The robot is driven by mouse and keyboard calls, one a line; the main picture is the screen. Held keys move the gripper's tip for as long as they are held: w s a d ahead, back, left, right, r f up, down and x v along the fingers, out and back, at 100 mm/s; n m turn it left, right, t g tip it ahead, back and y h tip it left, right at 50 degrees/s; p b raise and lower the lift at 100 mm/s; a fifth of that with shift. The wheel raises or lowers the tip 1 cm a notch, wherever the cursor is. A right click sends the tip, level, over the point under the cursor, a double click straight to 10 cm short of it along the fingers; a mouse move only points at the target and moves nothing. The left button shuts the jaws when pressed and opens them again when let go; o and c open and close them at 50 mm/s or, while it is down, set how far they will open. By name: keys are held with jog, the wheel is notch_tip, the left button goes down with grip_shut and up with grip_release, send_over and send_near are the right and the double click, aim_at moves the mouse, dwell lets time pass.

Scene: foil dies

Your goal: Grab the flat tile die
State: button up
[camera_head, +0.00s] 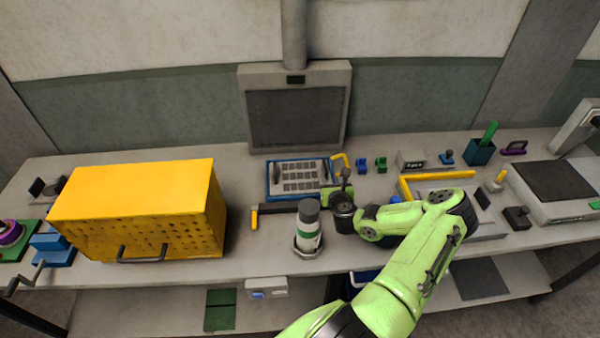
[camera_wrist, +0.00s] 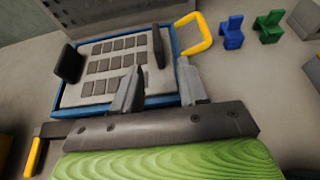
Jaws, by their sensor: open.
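A blue-framed tray (camera_head: 268,193) lies at the middle of the bench and also fills the centre of the wrist view (camera_wrist: 59,95). Its grey panel carries rows of several small dark flat tiles (camera_wrist: 122,60); I cannot tell which piece is the flat tile die. A dark upright piece (camera_wrist: 68,62) stands at the panel's left and a narrower one (camera_wrist: 158,47) at its right. My gripper (camera_wrist: 157,88) is open and empty, its fingers apart over the tray's near right part. In the head view my gripper (camera_head: 335,190) is at the tray's right end, partly hidden by my wrist.
A yellow handle (camera_wrist: 195,36) stands right of the tray, then small blue (camera_wrist: 232,33) and green (camera_wrist: 268,27) pieces. A large yellow box (camera_head: 140,205) stands left, and a white-and-green bottle (camera_head: 308,232) in front. A grey screen-like panel (camera_head: 297,118) stands behind.

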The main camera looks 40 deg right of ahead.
aim_at(325, 167)
jog(key=x, duration=0.5)
jog(key=shift+w+d+f, duration=0.2)
jog(key=shift+w, duration=0.1)
jog(key=x, duration=0.5)
jog(key=shift+w, duration=0.35)
jog(key=shift+s+r, duration=0.1)
jog(key=shift+c, duration=0.4)
grip_shut()
jog(key=shift+r, duration=0.1)
